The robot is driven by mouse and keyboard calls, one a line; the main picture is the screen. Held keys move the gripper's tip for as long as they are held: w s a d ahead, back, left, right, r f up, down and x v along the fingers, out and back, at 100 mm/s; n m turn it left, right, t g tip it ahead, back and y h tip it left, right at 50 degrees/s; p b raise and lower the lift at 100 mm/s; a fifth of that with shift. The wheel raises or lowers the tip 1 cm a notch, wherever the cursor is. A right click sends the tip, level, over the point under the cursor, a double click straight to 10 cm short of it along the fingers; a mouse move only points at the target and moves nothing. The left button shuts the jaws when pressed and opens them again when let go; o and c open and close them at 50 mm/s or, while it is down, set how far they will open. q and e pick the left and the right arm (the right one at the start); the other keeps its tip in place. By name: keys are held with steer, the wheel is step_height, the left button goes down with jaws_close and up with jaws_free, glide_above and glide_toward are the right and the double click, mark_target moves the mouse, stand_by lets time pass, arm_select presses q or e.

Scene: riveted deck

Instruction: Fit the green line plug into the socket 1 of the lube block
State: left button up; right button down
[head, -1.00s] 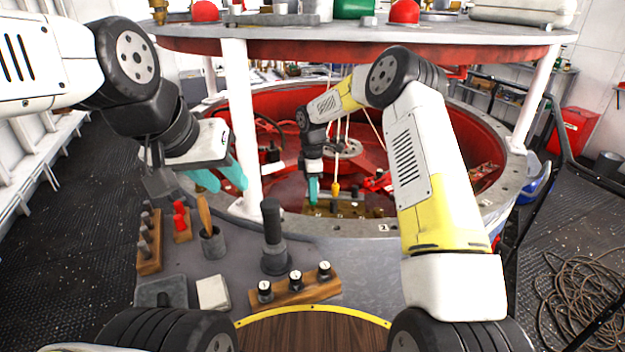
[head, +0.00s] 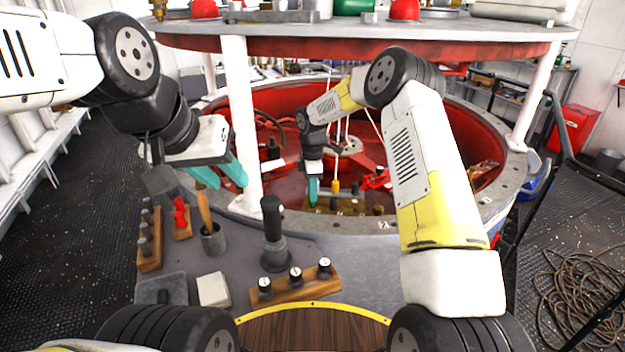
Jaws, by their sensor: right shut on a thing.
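The lube block (head: 348,206) is a low brass-coloured block inside the near rim of the red well, with several dark fittings on top. My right gripper (head: 313,191) has teal fingers pointing down at the left end of the block. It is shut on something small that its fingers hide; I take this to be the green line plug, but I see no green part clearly. I cannot tell whether it touches a socket. A yellow plug (head: 335,187) hangs on a line just right of the gripper. My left gripper (head: 221,176) is open and empty, left of the white post.
A wooden rack (head: 295,287) with several black-and-white knobs stands on the grey deck, near a black-handled tool (head: 273,230). A cup (head: 213,240) with a wooden handle stands further left. White posts (head: 240,120) (head: 531,98) carry a round shelf overhead.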

steer(key=shift+f, duration=0.55)
stand_by(0.6)
steer(key=c, duration=1.2)
jaws_free()
steer(key=shift+o, duration=0.2)
step_height(320, 180, up, 8)
steer(key=shift+f, duration=0.15)
